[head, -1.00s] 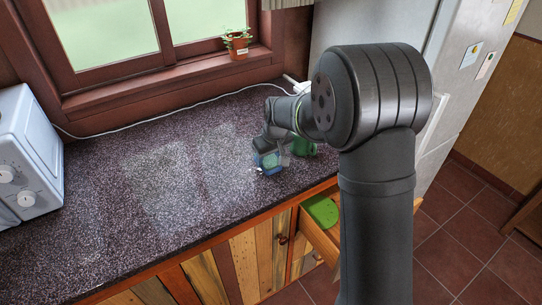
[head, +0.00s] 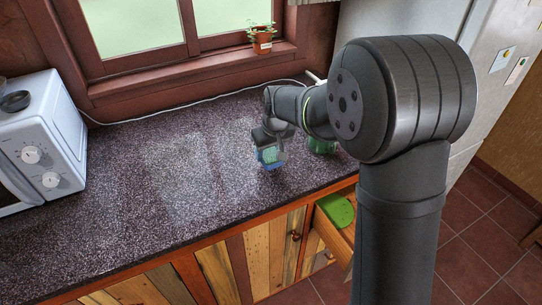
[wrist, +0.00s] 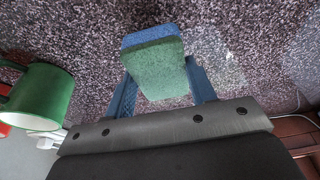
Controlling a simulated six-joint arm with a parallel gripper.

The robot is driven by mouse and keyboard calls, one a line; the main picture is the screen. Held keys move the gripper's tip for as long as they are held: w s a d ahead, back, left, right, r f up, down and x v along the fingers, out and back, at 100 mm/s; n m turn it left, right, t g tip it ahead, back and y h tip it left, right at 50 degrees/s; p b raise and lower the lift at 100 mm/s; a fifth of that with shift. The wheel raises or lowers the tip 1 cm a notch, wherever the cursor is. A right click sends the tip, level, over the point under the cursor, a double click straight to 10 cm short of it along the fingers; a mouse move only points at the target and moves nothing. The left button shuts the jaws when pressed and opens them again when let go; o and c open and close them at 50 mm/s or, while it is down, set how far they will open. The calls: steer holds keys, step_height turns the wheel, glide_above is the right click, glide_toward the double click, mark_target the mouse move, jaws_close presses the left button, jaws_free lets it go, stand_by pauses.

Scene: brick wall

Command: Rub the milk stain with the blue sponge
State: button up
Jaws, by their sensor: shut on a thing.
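My gripper (wrist: 160,85) is shut on the blue sponge (wrist: 150,38), which has a green face and sits between the two blue fingers. In the head view the gripper (head: 270,155) is low over the speckled counter, left of the green mug. I cannot tell whether the sponge touches the counter. A faint whitish patch (wrist: 232,57) on the counter, right of the sponge in the wrist view, looks like the milk stain. I cannot make it out clearly in the head view.
The green mug (head: 322,146) stands right of my gripper and also shows in the wrist view (wrist: 40,95). A white microwave (head: 40,145) is at left. An open drawer (head: 335,232) juts out below the counter edge. The counter's middle is clear.

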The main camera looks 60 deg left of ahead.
steer(key=shift+r, duration=2.3)
